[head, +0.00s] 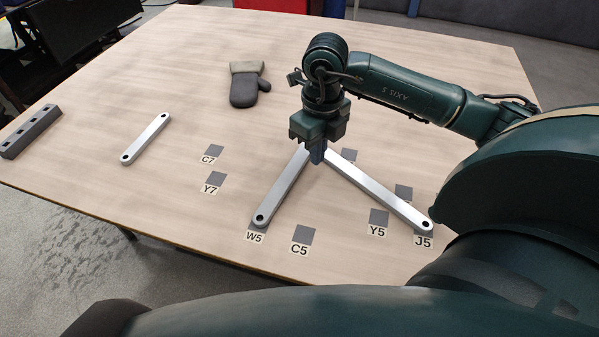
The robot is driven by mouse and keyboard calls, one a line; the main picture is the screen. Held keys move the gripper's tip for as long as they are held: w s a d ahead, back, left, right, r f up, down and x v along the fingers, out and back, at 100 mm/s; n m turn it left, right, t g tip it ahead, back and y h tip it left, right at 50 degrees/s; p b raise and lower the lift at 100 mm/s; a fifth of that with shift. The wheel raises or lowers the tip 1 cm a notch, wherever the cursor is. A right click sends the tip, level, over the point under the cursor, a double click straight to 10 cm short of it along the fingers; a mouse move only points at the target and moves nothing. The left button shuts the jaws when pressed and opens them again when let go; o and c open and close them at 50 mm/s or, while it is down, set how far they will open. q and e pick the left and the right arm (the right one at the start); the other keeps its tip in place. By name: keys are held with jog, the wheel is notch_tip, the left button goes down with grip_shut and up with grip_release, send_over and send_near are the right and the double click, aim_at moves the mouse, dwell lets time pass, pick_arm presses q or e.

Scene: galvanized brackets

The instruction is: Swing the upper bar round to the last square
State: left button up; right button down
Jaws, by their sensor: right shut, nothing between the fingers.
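Two galvanized bars meet at their far ends in a V on the table. The left bar (283,188) runs to the square marked W5, with its holed end beside that label. The right bar (380,191) runs to the square marked J5, its holed end covering most of that square. My right gripper (317,157) points down at the joined ends, shut with nothing between its fingers. It hides the joint, so I cannot tell which bar lies on top or whether the fingers touch them. Grey squares C5 (303,235) and Y5 (379,216) lie between the bars' near ends. My left gripper is out of view.
Squares C7 (215,151) and Y7 (216,178) lie left of the bars. A loose bar (147,139) and a dark grey block (30,132) lie further left. A dark glove (247,84) lies at the back.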

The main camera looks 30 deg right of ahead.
aim_at(303, 181)
notch_tip(303, 181, down, 10)
jog(key=shift+d+r+b, duration=0.1)
jog(key=shift+d+b, duration=0.05)
jog(key=shift+b, duration=0.3)
jog(key=w, duration=0.2)
jog(key=shift+w+a, duration=0.4)
jog(key=shift+w, duration=0.6)
